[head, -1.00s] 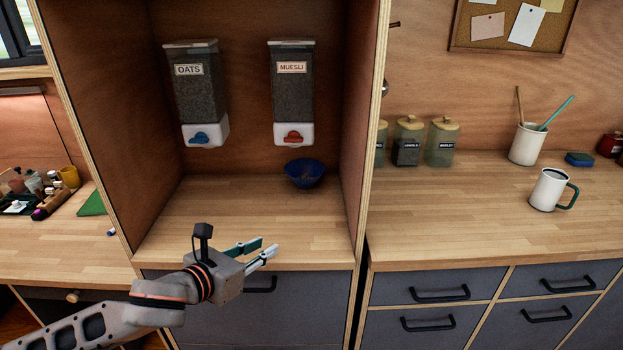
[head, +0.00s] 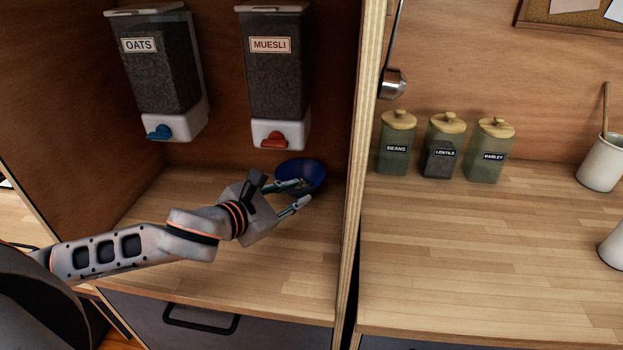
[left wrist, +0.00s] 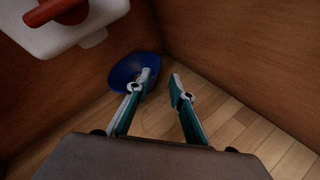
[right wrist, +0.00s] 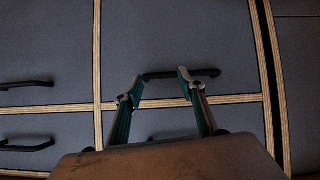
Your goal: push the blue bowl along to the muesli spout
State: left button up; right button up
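The blue bowl (head: 314,171) stands upright at the back right of the cupboard shelf, to the right of the red muesli spout (head: 273,141) and below it. Pale bits show inside it, unclear. My left gripper (head: 303,194) is open and empty at the bowl's near side. In the left wrist view, the left fingertip of this gripper (left wrist: 160,82) overlaps the right part of the bowl (left wrist: 124,70); I cannot tell whether they touch. The red spout (left wrist: 58,12) shows at top left there. My right gripper (right wrist: 160,82) is open and empty, facing drawer fronts.
The oats dispenser (head: 160,70) hangs left of the muesli dispenser (head: 277,85). The cupboard's right side wall (head: 349,150) stands close to the bowl. The shelf (head: 170,225) is clear to the left and in front. Several jars (head: 443,150) stand outside, to the right.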

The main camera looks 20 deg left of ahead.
pick_arm(q)
jog(key=shift+w+d, duration=0.1)
jog(key=shift+w, duration=0.25)
jog(key=shift+s, duration=0.1)
jog(key=shift+b+x, duration=0.4)
jog(key=shift+x, duration=3.55)
grip_shut()
